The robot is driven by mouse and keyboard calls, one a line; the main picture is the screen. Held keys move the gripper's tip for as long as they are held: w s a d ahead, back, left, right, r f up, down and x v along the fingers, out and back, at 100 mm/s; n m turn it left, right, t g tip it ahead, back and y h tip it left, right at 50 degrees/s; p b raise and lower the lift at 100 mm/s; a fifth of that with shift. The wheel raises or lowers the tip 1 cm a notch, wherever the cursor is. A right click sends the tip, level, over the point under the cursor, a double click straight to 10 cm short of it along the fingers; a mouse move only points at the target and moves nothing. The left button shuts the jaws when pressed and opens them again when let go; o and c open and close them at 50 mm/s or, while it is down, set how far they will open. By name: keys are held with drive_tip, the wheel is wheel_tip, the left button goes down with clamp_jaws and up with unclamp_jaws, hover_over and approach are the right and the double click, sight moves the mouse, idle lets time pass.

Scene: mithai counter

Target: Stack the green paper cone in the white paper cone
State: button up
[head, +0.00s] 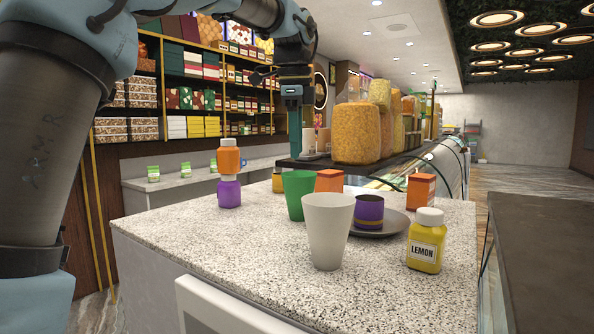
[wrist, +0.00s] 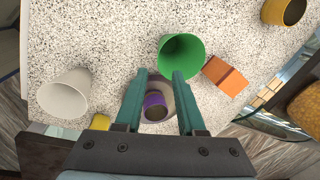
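The green paper cone (head: 294,205) stands upright on the speckled counter, wide mouth up. In the wrist view the green cone (wrist: 182,50) lies just beyond my fingertips. The white paper cone (head: 327,235) stands upright and in front of it in the head view, hiding part of its right side. The white cone (wrist: 62,95) shows well to the left in the wrist view. My gripper (wrist: 160,75) is open with nothing between its fingers. In the head view my gripper (head: 295,152) points down, above and apart from the green cone.
A purple cup (head: 368,212) stands on a grey plate (head: 385,232) beside the cones. A yellow lemon bottle (head: 426,245) is at right. Orange boxes (head: 329,180) (head: 420,191) stand behind. An orange jar (head: 228,158) sits on a purple one (head: 229,192). The counter's front left is clear.

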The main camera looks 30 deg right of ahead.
wheel_tip(320, 180, up, 3)
drive_tip(key=p, duration=0.6)
hover_over(296, 184)
drive_tip(key=s, duration=0.1)
wheel_tip(296, 184, down, 6)
drive_tip(key=shift+w+d+f+p, duration=0.15)
drive_tip(key=shift+f+p, duration=0.55)
drive_tip(key=shift+f, duration=0.55)
drive_tip(key=shift+w+d+f+p, duration=0.1)
drive_tip(key=shift+f+p, duration=0.55)
drive_tip(key=shift+f, duration=0.55)
clamp_jaws()
